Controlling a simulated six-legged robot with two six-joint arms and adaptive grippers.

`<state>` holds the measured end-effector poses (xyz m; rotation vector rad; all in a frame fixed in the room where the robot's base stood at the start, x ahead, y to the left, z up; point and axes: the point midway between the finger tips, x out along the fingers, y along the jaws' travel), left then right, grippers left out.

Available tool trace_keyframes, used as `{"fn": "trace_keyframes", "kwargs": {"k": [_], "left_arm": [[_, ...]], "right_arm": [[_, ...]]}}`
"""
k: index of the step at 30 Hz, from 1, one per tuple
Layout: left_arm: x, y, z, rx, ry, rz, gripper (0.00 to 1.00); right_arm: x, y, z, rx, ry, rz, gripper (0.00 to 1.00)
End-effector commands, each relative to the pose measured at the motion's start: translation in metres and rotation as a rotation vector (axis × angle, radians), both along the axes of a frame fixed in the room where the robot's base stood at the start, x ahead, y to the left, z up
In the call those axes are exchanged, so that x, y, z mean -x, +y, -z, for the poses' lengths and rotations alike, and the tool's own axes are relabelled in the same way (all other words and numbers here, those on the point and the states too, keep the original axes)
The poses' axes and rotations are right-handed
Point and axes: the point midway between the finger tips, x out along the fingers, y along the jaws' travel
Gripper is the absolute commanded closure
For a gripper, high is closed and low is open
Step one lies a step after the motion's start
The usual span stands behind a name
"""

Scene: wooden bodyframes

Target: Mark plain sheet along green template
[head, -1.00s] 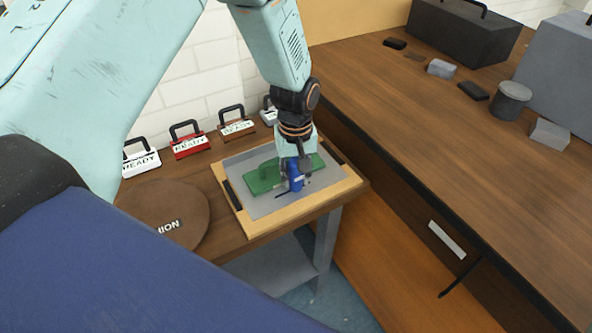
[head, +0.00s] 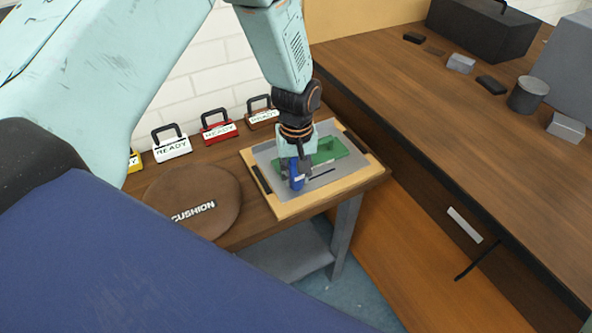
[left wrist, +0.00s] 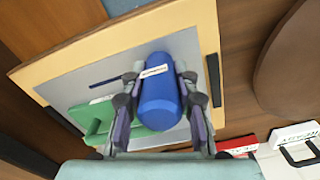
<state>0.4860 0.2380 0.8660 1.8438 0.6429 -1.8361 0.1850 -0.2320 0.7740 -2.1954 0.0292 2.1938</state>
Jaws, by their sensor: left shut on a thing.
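My left gripper (head: 297,178) is shut on a thick blue marker (head: 296,181), above the left part of a plain grey sheet (head: 275,155). The marker also shows between the fingers in the left wrist view (left wrist: 160,95). The green template (head: 328,150) lies on the sheet, partly hidden behind my gripper; in the left wrist view it is beside the marker (left wrist: 93,120). A dark line (head: 322,174) runs on the sheet along the template's near side. I cannot tell whether the marker's tip touches the sheet. My right gripper is not in view.
The sheet lies on a pale wooden board (head: 330,195) with dark bars (head: 261,180) at its ends. A round brown cushion (head: 192,200) lies left of it. Several READY-labelled blocks (head: 172,147) stand along the wall. A larger brown bench (head: 430,110) is at right.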

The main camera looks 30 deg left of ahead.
Motion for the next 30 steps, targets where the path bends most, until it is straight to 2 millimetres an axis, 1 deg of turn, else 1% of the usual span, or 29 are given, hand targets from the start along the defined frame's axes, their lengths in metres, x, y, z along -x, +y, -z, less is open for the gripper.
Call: {"fn": "trace_keyframes", "kwargs": {"k": [5, 8, 9, 17, 30], "left_arm": [[0.001, 0.000, -0.001, 0.000, 0.000, 0.003, 1.00], [-0.001, -0.001, -0.011, 0.000, -0.003, 0.005, 1.00], [-0.001, -0.002, -0.021, 0.000, -0.005, 0.005, 1.00], [-0.001, -0.003, -0.034, 0.000, 0.000, 0.008, 1.00], [0.002, -0.004, -0.075, 0.000, 0.000, 0.015, 1.00]], "right_arm": [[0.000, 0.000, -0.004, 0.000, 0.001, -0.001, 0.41], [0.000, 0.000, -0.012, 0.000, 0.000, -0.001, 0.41], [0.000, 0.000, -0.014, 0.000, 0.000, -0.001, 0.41], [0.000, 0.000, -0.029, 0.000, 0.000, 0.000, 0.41], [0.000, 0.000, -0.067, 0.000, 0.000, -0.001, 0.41]]}}
